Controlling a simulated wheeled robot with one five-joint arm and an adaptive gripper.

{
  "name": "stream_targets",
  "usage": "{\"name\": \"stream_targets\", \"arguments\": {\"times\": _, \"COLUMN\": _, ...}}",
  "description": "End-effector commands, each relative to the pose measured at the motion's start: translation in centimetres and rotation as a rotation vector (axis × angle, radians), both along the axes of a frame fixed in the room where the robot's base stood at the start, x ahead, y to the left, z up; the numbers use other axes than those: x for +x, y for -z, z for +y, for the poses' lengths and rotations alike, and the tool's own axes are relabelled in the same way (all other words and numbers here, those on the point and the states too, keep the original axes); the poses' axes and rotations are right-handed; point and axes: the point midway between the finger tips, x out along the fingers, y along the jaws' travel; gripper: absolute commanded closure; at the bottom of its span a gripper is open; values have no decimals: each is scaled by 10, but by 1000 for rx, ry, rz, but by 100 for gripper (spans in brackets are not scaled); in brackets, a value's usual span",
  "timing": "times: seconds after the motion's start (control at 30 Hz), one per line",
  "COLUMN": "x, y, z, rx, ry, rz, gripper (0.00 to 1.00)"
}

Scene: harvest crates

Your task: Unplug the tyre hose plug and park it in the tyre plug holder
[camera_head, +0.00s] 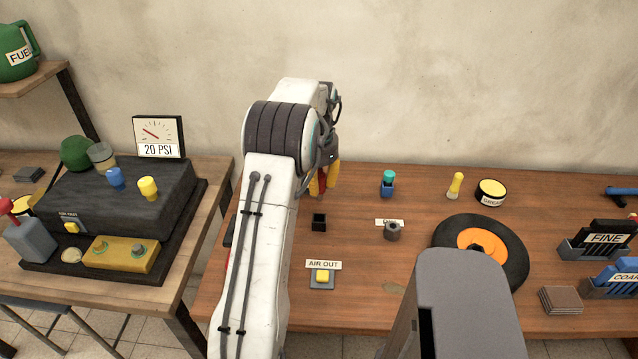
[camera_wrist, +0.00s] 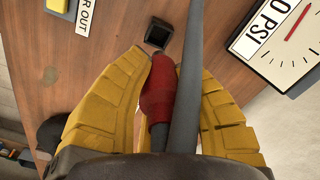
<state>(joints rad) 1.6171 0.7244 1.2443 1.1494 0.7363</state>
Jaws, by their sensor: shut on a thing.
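My gripper (camera_head: 324,188) is shut on a red plug (camera_wrist: 160,90), which sits between the yellow fingers in the wrist view. In the head view only a sliver of red shows between the fingers, above the back of the workbench. A dark grey hose or rod (camera_wrist: 188,75) runs lengthwise beside the plug; I cannot tell whether they join. A black square open-topped holder (camera_head: 319,221) stands on the bench, apart from the plug; it also shows beyond the fingertips in the wrist view (camera_wrist: 158,35). The black tyre (camera_head: 450,237) with an orange hub lies at the right.
A yellow AIR OUT button (camera_head: 322,276) is in front of the holder. A grey round socket (camera_head: 393,231) with a label stands to its right. A blue holder (camera_head: 387,187) and a grease tin (camera_head: 491,190) stand behind. A 20 PSI gauge (camera_head: 158,136) is on the left bench.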

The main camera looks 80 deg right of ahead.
Motion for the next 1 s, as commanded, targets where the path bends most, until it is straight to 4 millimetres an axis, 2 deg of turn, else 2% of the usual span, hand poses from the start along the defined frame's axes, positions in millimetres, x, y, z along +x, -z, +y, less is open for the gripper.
{"name": "stream_targets", "arguments": {"times": 0.37, "x": 0, "y": 0, "z": 0, "rx": 0, "ry": 0, "rz": 0, "gripper": 100}}
{"name": "stream_targets", "arguments": {"times": 1.0, "x": 0, "y": 44, "z": 0, "rx": 0, "ry": 1, "rz": 0, "gripper": 100}}
